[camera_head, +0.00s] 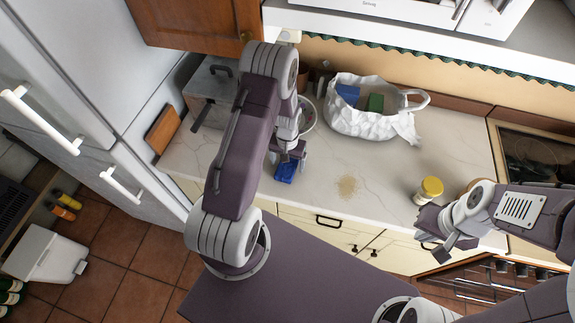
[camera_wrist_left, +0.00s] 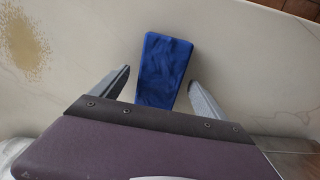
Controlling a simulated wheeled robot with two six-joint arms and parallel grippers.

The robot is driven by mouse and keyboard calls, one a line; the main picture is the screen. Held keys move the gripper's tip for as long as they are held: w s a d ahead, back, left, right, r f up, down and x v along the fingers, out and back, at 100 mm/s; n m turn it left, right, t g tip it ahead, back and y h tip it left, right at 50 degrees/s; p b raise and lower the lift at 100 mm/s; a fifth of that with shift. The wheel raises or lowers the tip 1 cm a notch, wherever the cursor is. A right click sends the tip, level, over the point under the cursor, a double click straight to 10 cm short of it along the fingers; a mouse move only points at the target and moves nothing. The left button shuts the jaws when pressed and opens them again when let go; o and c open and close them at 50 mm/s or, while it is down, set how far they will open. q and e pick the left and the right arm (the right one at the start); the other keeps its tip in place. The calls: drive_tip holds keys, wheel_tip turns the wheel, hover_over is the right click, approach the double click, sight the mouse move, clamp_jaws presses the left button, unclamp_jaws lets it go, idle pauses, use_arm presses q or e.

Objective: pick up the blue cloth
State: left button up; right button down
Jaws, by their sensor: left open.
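The blue cloth (camera_head: 286,172) lies folded on the pale countertop near its front edge, partly covered by my left gripper in the head view. In the left wrist view the cloth (camera_wrist_left: 163,70) is a flat blue rectangle lying between and just beyond the two fingertips. My left gripper (camera_head: 290,154) is open above the cloth, fingers on either side; the left wrist view shows its fingers (camera_wrist_left: 160,80) apart and empty. My right gripper (camera_head: 432,232) is at the right by the counter's front edge, near a yellow-lidded jar; its jaws look apart, with nothing between them.
A white bag (camera_head: 360,120) with blue and green items stands behind. A yellow-lidded jar (camera_head: 430,188) stands at the right. A grey metal box (camera_head: 208,95) and a fridge (camera_head: 95,120) are on the left.

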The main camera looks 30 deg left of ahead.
sight(291, 165)
use_arm(q)
drive_tip(key=c, duration=1.4)
drive_tip(key=shift+r, duration=0.15)
drive_tip(key=shift+c, duration=0.2)
drive_tip(key=shift+r, duration=0.25)
drive_tip(key=r+b, duration=0.1)
drive_tip(key=r, duration=0.1)
drive_tip(key=d+r, duration=0.1)
drive_tip(key=shift+w+r+b, duration=0.15)
drive_tip(key=shift+r+b, duration=0.25)
drive_tip(key=w+d+r+b, duration=0.2)
drive_tip(key=d+r, duration=0.4)
drive_tip(key=d, duration=0.4)
drive_tip(key=shift+d+r, duration=0.25)
drive_tip(key=shift+r, duration=0.05)
